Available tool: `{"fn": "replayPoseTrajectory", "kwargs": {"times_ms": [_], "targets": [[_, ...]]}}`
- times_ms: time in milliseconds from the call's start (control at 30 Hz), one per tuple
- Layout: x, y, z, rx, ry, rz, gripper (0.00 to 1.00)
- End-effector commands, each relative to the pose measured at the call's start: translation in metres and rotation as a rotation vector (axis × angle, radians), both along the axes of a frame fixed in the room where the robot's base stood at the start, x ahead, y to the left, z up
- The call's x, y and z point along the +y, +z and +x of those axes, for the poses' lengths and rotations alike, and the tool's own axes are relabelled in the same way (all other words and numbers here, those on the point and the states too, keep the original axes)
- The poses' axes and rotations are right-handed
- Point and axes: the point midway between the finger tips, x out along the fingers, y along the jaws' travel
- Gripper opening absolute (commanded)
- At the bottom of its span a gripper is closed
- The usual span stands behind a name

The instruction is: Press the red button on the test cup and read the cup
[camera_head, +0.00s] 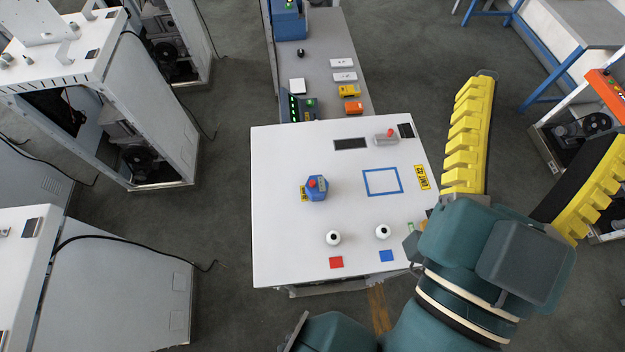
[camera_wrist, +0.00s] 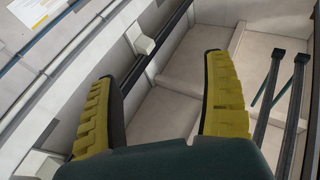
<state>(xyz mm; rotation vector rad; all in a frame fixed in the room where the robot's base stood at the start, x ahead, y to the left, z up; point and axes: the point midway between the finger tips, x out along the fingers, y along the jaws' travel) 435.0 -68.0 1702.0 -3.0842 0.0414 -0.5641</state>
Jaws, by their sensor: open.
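A blue faceted cup with a red button on top (camera_head: 316,187) stands upright on the white tabletop (camera_head: 275,250), left of the blue square outline; I take it as the test cup. Any reading on it is too small to make out. My gripper (camera_head: 555,105) is open and empty, off the table's right side and apart from the cup. Its two yellow toothed fingers are spread wide, and they also show in the wrist view (camera_wrist: 165,75). The cup is not in the wrist view.
A grey fixture with a red knob (camera_head: 385,139) sits at the table's back right. Two white round pieces (camera_head: 333,238) stand near the front, by red and blue squares. A grey conveyor-like strip (camera_head: 325,60) with small items extends behind. White cabinets (camera_head: 150,130) stand left.

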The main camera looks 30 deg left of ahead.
Motion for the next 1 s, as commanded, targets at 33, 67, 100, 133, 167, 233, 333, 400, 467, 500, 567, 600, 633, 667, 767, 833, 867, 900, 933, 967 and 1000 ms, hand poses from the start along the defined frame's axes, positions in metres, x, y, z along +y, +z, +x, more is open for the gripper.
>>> {"fn": "replayPoseTrajectory", "kwargs": {"times_ms": [33,67,100,133,167,233,333,400,467,500,567,600,633,667,767,833,867,900,933,967,1000], "targets": [[0.0,0.0,0.0,0.0,0.0,0.0,0.71],[0.0,0.0,0.0,0.0,0.0,0.0,0.65],[0.0,0.0,0.0,0.0,0.0,0.0,0.58],[0.0,0.0,0.0,0.0,0.0,0.0,0.52],[0.0,0.0,0.0,0.0,0.0,0.0,0.46],[0.0,0.0,0.0,0.0,0.0,0.0,0.33],[0.0,0.0,0.0,0.0,0.0,0.0,0.14],[0.0,0.0,0.0,0.0,0.0,0.0,0.0],[0.0,0.0,0.0,0.0,0.0,0.0,0.0],[0.0,0.0,0.0,0.0,0.0,0.0,0.0],[0.0,0.0,0.0,0.0,0.0,0.0,0.0],[0.0,0.0,0.0,0.0,0.0,0.0,0.0],[0.0,0.0,0.0,0.0,0.0,0.0,0.0],[0.0,0.0,0.0,0.0,0.0,0.0,0.0],[0.0,0.0,0.0,0.0,0.0,0.0,0.0],[0.0,0.0,0.0,0.0,0.0,0.0,0.0],[0.0,0.0,0.0,0.0,0.0,0.0,0.0],[0.0,0.0,0.0,0.0,0.0,0.0,0.0],[0.0,0.0,0.0,0.0,0.0,0.0,0.0],[0.0,0.0,0.0,0.0,0.0,0.0,0.0],[0.0,0.0,0.0,0.0,0.0,0.0,0.0]]}}
